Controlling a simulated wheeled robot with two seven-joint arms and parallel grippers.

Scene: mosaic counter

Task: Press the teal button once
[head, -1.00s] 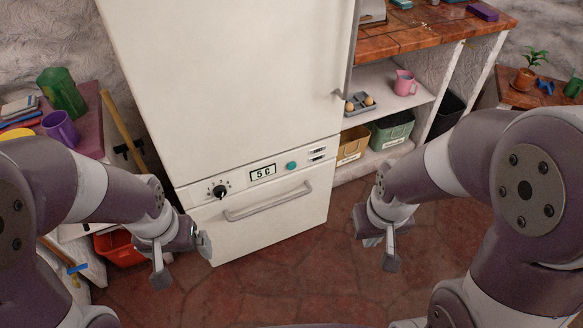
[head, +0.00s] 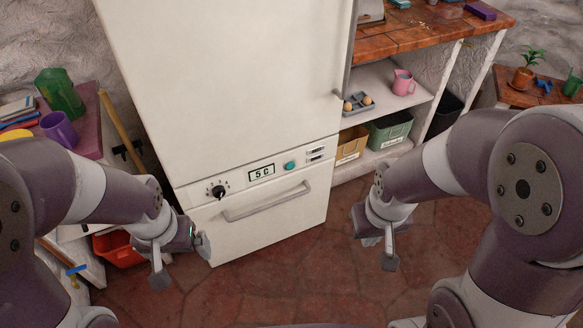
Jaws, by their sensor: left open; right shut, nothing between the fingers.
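The teal button (head: 290,166) is a small round button on the white fridge's control strip, right of the display (head: 261,173) that reads "5 C". Nothing covers it. My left gripper (head: 181,262) is open and empty, low in front of the fridge's lower left corner, left of and below the button. My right gripper (head: 388,257) is shut and empty, over the floor to the right of the fridge, right of and below the button. Both are apart from the button.
The white fridge (head: 230,90) has a black knob (head: 218,191) and a drawer handle (head: 268,202) below the strip. Shelves with a green bin (head: 389,132) stand at the right. A red bin (head: 118,248) sits at the left. The tiled floor (head: 300,270) between my grippers is clear.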

